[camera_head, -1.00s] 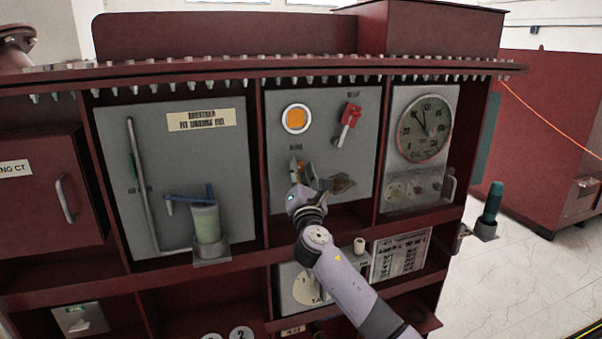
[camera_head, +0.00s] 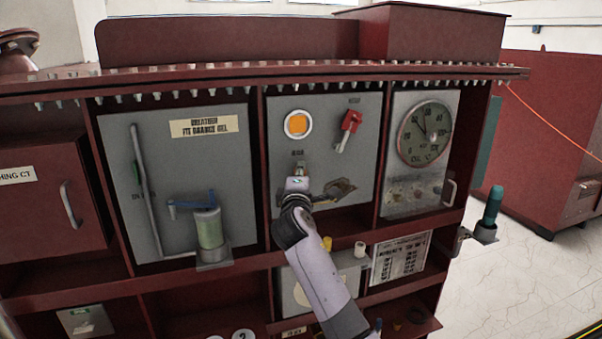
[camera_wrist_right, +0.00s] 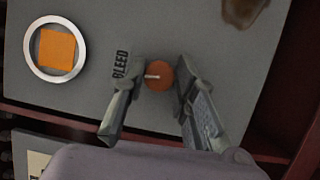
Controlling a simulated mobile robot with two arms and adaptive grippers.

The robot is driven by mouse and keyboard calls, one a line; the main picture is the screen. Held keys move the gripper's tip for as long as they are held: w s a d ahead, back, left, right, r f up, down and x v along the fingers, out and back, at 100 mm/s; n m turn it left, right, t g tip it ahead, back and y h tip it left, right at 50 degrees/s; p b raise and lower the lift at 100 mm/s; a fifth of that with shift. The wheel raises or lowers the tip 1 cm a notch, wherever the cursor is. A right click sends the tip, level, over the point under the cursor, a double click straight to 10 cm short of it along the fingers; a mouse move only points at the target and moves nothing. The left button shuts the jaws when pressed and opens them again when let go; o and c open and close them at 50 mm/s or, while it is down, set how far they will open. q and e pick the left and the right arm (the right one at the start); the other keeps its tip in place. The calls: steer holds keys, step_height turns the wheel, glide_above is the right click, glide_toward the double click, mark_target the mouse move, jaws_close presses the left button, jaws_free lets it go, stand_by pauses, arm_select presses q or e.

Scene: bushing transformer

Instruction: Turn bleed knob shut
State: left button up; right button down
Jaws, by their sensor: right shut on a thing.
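The bleed knob (camera_wrist_right: 159,75) is a small round orange-red knob with a pale pin across it, on a grey panel beside the printed word BLEED. My right gripper (camera_wrist_right: 160,84) has one finger on each side of the knob in the wrist view, shut on it. In the head view my right gripper (camera_head: 299,174) reaches the panel below the orange square indicator, and its wrist mostly hides the knob. My left gripper is not in view.
The orange indicator in a white ring (camera_head: 298,124) is above the gripper. A red lever (camera_head: 349,128) and a brownish rough piece (camera_head: 336,190) are to its right. A round dial gauge (camera_head: 424,131) is farther right. A breather cylinder with a blue handle (camera_head: 208,228) stands left.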

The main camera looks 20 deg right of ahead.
steer(key=shift+r+m+g+p, duration=0.1)
steer(key=shift+m+g+p, duration=0.25)
steer(key=shift+m, duration=0.55)
steer(key=c, duration=1.3)
jaws_free()
steer(key=shift+s, duration=0.1)
steer(key=v, duration=1.2)
